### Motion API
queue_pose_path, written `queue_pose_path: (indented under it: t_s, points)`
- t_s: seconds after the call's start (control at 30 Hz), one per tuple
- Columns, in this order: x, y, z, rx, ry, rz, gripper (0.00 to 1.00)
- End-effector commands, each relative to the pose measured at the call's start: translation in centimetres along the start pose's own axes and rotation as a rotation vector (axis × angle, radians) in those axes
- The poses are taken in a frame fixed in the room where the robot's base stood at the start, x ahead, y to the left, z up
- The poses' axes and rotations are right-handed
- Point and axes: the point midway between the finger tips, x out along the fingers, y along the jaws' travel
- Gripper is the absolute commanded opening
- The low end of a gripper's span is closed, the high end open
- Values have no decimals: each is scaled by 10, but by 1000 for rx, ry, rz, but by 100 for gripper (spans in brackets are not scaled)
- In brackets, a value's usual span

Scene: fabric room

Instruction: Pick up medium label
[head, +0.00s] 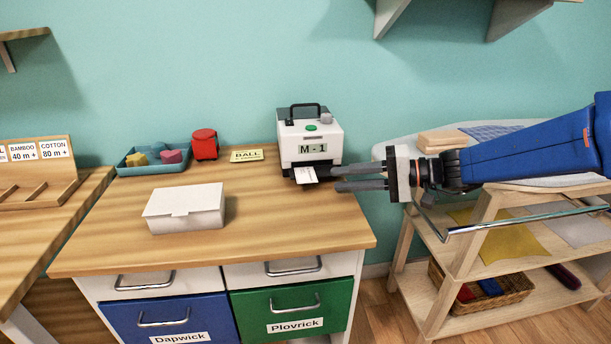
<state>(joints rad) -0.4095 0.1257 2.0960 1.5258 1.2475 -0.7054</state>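A white label (305,175) sticks out of the front slot of the white label printer marked M-1 (309,135), at the back right of the wooden desk. Any print on the label is too small to read. My gripper (334,179) reaches in from the right, with its two dark fingers pointing left at the label. The fingers are apart, one above the other in the picture, with a gap between them. Their tips are close to the label's right side; I cannot tell whether they touch it. Nothing shows between the fingers.
A white box (185,207) stands on the desk (290,225). Behind it are a blue tray (126,165) with colored pieces, a red object (205,144) and a BALL card (246,156). A wooden shelf cart (470,262) stands at right. The desk's front right is clear.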

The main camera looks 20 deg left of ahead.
Motion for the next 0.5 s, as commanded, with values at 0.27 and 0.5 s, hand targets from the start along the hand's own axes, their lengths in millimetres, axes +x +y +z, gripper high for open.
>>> queue_pose_path:
  t_s: [0.27,0.5]
  points:
    - [34,-3,4,0,-4,0,25]
    - [47,-3,3,0,-1,0,25]
